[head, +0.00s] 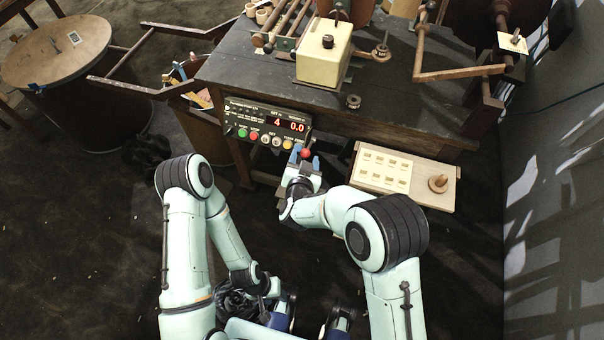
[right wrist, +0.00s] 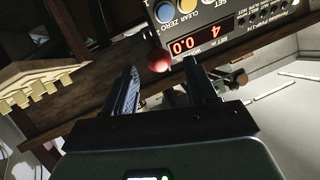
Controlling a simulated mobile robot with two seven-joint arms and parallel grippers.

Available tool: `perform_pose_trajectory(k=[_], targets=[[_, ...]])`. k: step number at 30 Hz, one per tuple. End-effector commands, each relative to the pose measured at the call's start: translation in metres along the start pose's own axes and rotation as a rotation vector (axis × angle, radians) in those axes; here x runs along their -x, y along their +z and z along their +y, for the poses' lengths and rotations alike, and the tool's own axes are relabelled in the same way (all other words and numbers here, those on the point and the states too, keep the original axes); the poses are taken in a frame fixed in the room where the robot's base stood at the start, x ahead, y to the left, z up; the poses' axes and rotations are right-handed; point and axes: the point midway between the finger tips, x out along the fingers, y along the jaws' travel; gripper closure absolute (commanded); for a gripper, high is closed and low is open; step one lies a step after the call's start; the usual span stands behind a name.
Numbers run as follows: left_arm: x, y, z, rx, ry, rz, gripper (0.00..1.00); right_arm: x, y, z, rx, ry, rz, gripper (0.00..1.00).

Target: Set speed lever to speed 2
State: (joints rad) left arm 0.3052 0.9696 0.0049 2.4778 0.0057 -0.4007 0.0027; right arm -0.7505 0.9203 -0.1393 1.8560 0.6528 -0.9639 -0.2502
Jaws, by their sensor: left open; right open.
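The red ball knob (head: 305,153) of a lever sits below the right end of the control panel (head: 236,115). It also shows in the right wrist view (right wrist: 158,61). My right gripper (head: 305,159) is open, with one finger on each side of the knob near the fingertips. In the right wrist view its fingers (right wrist: 159,72) show gaps to the knob. The lever's shaft and any speed marks are hidden or too small to read. My left gripper (head: 262,300) is open, low in the head view and far from the lever; its fingers are hard to make out.
The panel display (head: 288,123) reads 4 and 0.0, above several coloured buttons. The dark workbench (head: 250,62) stands behind. A wooden board (head: 436,200) with pale labels and a round knob lies to the right. A large drum (head: 75,95) stands at far left.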

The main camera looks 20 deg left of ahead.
Motion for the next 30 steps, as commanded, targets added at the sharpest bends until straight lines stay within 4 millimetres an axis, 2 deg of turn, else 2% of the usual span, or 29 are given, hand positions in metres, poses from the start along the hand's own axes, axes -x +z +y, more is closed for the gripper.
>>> perform_pose_trajectory(k=[1, 6, 12, 18, 30], targets=[[0.000, 0.000, 0.000, 0.000, 0.000, -0.001, 0.57, 0.013, -0.001, -0.001, 0.001, -0.003, -0.001, 0.43], [0.001, 0.001, 0.000, 0.000, -0.001, -0.002, 0.57, 0.051, -0.001, -0.001, 0.001, -0.003, 0.001, 0.43], [0.001, 0.001, 0.000, 0.000, -0.001, -0.003, 0.57, 0.080, -0.001, -0.001, -0.001, -0.002, 0.003, 0.43], [0.001, 0.001, 0.000, 0.000, -0.001, -0.004, 0.57, 0.089, -0.001, 0.000, -0.001, -0.001, 0.004, 0.43], [0.001, 0.001, 0.000, 0.000, -0.001, -0.003, 0.57, 0.089, -0.001, 0.000, -0.001, 0.000, 0.003, 0.43]])
